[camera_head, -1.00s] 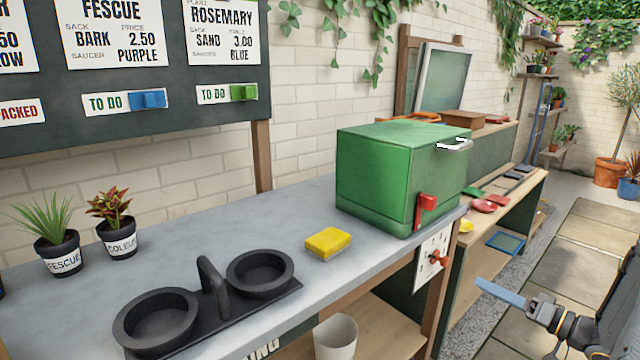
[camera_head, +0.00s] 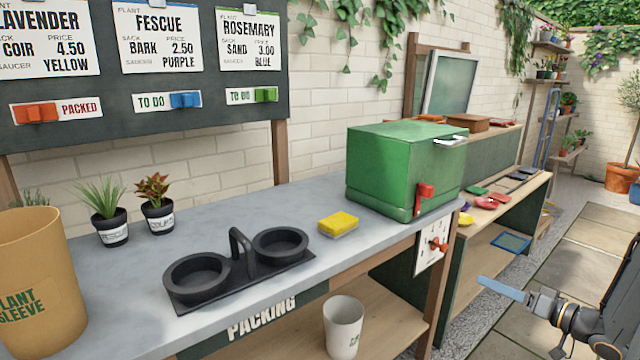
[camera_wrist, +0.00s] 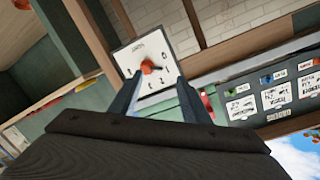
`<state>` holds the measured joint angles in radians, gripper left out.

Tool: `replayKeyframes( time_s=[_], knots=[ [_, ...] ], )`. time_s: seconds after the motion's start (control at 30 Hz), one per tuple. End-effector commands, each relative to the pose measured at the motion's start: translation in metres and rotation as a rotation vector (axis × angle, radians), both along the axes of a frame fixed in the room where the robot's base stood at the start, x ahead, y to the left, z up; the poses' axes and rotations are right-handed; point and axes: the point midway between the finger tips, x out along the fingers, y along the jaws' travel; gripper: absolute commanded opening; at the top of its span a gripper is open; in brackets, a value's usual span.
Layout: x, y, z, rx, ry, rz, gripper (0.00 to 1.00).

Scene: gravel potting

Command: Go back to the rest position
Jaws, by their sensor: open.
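My arm shows at the lower right of the head view, with my gripper (camera_head: 502,290) out over the paved path, clear of the benches. In the wrist view my gripper (camera_wrist: 155,100) has its two blue-grey fingers spread apart with nothing between them. Behind the fingers in that view is a white dial plate (camera_wrist: 148,58) with a red knob. The same dial plate (camera_head: 432,252) is on the bench end below the green box in the head view. The gripper is apart from it.
A green box (camera_head: 400,165), yellow sponge (camera_head: 338,224), black double-ring holder (camera_head: 200,280), potted plants (camera_head: 110,232) and plant sleeve (camera_head: 40,290) stand on the grey bench. A white cup (camera_head: 343,325) is on the shelf below. The path at right is clear.

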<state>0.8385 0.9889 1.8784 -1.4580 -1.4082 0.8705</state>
Motion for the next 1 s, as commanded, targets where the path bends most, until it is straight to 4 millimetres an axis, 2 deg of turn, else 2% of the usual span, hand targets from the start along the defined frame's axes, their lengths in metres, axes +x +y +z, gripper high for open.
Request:
replayKeyframes(
  time_s=[0.27, 0.4, 0.5, 0.57, 0.67, 0.77, 0.87, 1.0],
  knots=[
    [0.044, 0.017, 0.019, -0.204, 0.063, -0.086, 0.43],
    [0.066, 0.03, 0.035, -0.351, 0.123, -0.155, 0.43],
    [0.076, 0.045, 0.052, -0.473, 0.188, -0.213, 0.43],
    [0.076, 0.054, 0.061, -0.54, 0.236, -0.245, 0.43],
    [0.066, 0.074, 0.076, -0.637, 0.323, -0.287, 0.43],
    [0.046, 0.097, 0.09, -0.716, 0.421, -0.309, 0.43],
    [0.014, 0.124, 0.1, -0.774, 0.53, -0.313, 0.43],
    [-0.046, 0.169, 0.111, -0.828, 0.694, -0.273, 0.43]
  ],
)
